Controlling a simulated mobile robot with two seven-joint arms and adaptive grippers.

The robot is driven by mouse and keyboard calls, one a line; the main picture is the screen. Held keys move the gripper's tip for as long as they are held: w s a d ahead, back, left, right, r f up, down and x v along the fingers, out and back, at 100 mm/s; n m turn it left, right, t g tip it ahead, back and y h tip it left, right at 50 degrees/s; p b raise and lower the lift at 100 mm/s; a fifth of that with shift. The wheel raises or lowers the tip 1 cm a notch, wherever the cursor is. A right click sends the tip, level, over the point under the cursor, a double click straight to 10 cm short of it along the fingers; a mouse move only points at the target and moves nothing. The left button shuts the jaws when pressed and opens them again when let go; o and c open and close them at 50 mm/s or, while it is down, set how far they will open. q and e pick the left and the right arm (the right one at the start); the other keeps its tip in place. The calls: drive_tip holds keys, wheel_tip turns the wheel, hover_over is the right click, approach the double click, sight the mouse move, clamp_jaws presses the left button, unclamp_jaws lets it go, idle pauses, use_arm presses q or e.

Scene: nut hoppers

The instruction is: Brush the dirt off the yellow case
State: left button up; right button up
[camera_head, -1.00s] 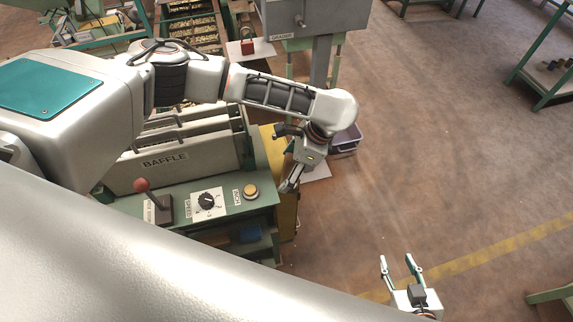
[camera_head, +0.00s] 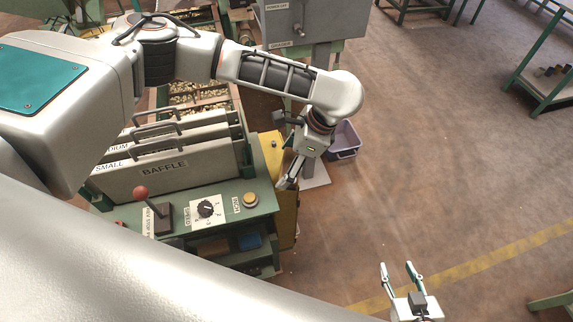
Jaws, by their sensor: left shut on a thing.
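The yellow case (camera_head: 285,215) stands at the right end of the green machine, partly covered by my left arm. My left gripper (camera_head: 287,181) points down over the upper part of the case. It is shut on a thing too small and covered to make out. I cannot tell whether that thing touches the case. No brush or dirt shows clearly. My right gripper (camera_head: 400,268) is open and empty over the floor at the lower right.
The green control panel (camera_head: 222,207) has a red-knobbed lever (camera_head: 141,191), a dial (camera_head: 206,209) and a yellow button (camera_head: 250,200). Baffle plates (camera_head: 165,170) stand behind it.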

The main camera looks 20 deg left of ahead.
use_arm(q)
drive_tip(key=shift+r, duration=0.1)
drive_tip(key=shift+r, duration=1.45)
drive_tip(key=shift+f, duration=0.1)
